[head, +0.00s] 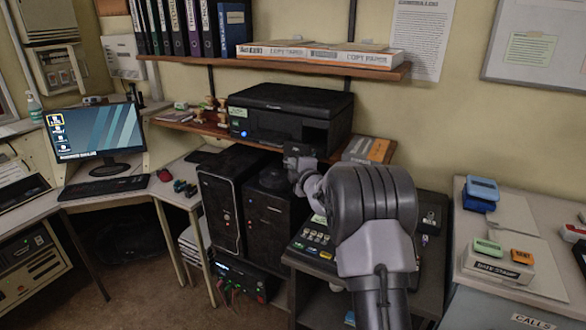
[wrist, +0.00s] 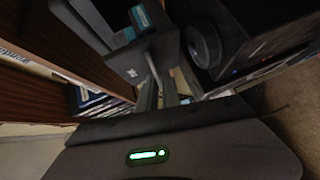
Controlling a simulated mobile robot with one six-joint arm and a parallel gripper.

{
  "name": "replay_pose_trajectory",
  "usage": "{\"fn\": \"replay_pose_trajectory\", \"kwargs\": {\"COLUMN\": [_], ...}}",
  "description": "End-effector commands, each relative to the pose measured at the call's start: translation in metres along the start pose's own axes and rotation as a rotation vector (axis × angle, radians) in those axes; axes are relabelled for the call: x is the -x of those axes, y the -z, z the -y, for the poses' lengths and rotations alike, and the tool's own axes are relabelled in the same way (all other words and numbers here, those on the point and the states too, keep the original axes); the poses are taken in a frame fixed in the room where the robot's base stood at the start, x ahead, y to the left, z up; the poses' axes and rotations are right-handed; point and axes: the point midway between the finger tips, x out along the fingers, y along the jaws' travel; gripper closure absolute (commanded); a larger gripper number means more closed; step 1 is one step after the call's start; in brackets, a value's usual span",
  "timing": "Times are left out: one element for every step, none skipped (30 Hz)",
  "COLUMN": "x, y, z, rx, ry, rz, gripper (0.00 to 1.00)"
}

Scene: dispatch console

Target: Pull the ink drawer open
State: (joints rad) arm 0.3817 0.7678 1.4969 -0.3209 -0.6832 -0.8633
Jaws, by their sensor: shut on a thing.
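The black printer (head: 290,112) stands on the lower wooden shelf in the head view, with a small blue light at its front left. My gripper (head: 300,150) is at the printer's lower front, right of centre. In the wrist view my gripper (wrist: 160,92) is shut on a part that I take to be the ink drawer's handle. A dark block with teal patches lies beyond the fingers there. The drawer's face is mostly hidden by my gripper and arm in the head view, so I cannot tell how far it is open.
Below the shelf stand black towers (head: 222,203), close under my gripper; a round black part (wrist: 203,45) shows in the wrist view. A keypad console (head: 313,240) lies below my arm. The upper shelf (head: 290,63) runs above the printer.

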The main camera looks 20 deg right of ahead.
Motion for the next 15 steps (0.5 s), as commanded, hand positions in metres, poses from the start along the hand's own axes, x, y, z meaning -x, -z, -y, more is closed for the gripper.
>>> {"fn": "replay_pose_trajectory", "kwargs": {"x": [0.0001,0.0001,0.0001,0.0001,0.0000,0.0000,0.0000,0.0000,0.0000,0.0000,0.0000,0.0000,0.0000,0.0000,0.0000], "y": [-0.0002,-0.0002,-0.0002,-0.0002,-0.0002,-0.0002,-0.0002,-0.0002,-0.0002,-0.0001,-0.0001,-0.0001,-0.0001,-0.0001,-0.0001], "z": [-0.0005,-0.0006,-0.0006,-0.0006,-0.0006,-0.0005,-0.0005,-0.0005,-0.0005,-0.0005,-0.0005,-0.0005,-0.0005,-0.0005,-0.0004], "rx": [-0.001,-0.001,-0.001,-0.001,-0.001,-0.001,-0.001,-0.001,-0.001,-0.001,-0.001,-0.001,-0.001,-0.001,-0.001], "ry": [0.000,0.000,0.000,0.000,0.000,0.000,-0.001,-0.001,-0.001,-0.001,-0.001,-0.001,-0.001,-0.001,-0.001], "rz": [0.001,0.001,0.001,0.001,0.001,0.001,0.000,0.000,0.000,0.000,0.000,0.000,0.000,0.000,0.000], "gripper": [1.00,1.00,1.00,1.00,1.00,0.88,0.82,0.76,0.70,0.70,0.70,0.70,0.70,0.70,0.70]}}
